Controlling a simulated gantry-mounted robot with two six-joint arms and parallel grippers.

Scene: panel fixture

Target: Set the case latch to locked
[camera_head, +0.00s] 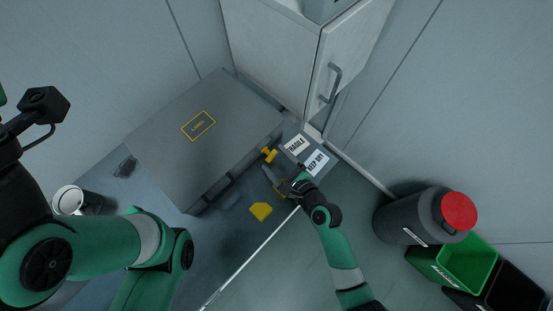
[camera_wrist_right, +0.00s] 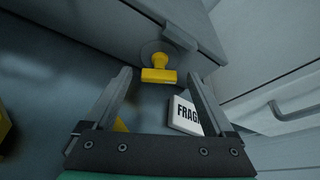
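The case (camera_head: 205,135) is a large closed grey box with a yellow-framed label on its lid. Its latch (camera_head: 269,155) is a yellow T-shaped handle on the front side, near the right corner. In the right wrist view, the latch (camera_wrist_right: 158,76) shows its crossbar lying level across the picture, with a round plate behind it. My right gripper (camera_head: 272,178) is open just in front of the latch. In the wrist view its fingers (camera_wrist_right: 158,85) stand wide on either side of the handle, with no contact visible.
A FRAGILE card (camera_head: 297,145) and a KEEP OFF card (camera_head: 315,162) lie right of the latch. A yellow piece (camera_head: 260,211) lies in front of the case. A white mug (camera_head: 69,200) stands left. A cabinet (camera_head: 290,50) with a handle stands behind; bins (camera_head: 465,262) stand right.

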